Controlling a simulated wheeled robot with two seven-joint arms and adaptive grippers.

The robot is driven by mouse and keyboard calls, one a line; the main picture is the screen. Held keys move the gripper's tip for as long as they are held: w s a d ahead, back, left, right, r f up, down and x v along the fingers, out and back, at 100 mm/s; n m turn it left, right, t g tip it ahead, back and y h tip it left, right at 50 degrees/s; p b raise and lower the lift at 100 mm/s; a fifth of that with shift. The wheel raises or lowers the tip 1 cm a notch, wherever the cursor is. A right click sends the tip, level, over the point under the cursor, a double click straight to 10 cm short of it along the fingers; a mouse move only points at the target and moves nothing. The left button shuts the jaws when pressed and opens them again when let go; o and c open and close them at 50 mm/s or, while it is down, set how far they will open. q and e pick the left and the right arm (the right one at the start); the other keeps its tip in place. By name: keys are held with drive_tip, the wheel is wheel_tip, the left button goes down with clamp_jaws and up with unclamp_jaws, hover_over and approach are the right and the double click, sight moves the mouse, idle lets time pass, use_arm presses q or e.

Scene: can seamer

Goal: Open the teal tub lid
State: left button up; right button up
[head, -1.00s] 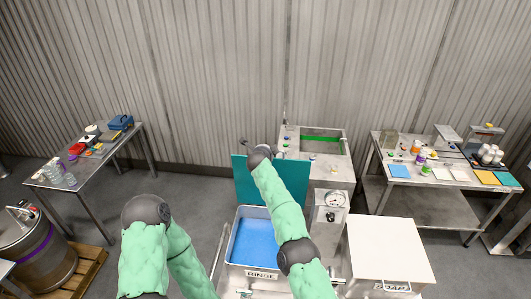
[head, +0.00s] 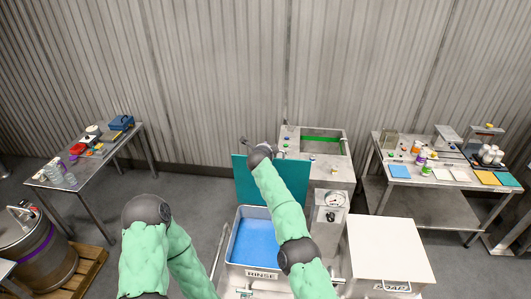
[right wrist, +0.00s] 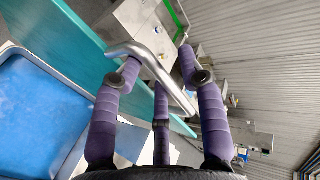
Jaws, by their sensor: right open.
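The teal lid (head: 297,187) stands upright at the back edge of the rinse tub (head: 232,238), whose blue inside is uncovered. In the right wrist view the lid (right wrist: 88,42) runs as a slanted teal band beside the tub (right wrist: 62,88). A bent silver bar handle (right wrist: 150,64) extends from the lid's side. My right gripper (right wrist: 160,62) is open, with its purple fingers spread around the handle; contact is unclear. In the head view my right arm passes in front of the lid and hides part of it. My left gripper is out of view.
A white-topped soap tub (head: 388,245) stands to the right, and a steel cabinet with a gauge (head: 334,200) is just behind it. Tables with small items stand at the left (head: 90,165) and right (head: 440,190). A metal drum (head: 42,258) is at far left.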

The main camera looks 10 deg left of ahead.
drive_tip(key=shift+s+a+r, duration=0.1)
drive_tip(key=shift+s+r, duration=0.1)
drive_tip(key=v, duration=1.1)
drive_tip(key=shift+s, duration=0.2)
idle(0.3)
idle(0.4)
drive_tip(key=shift+f, duration=0.1)
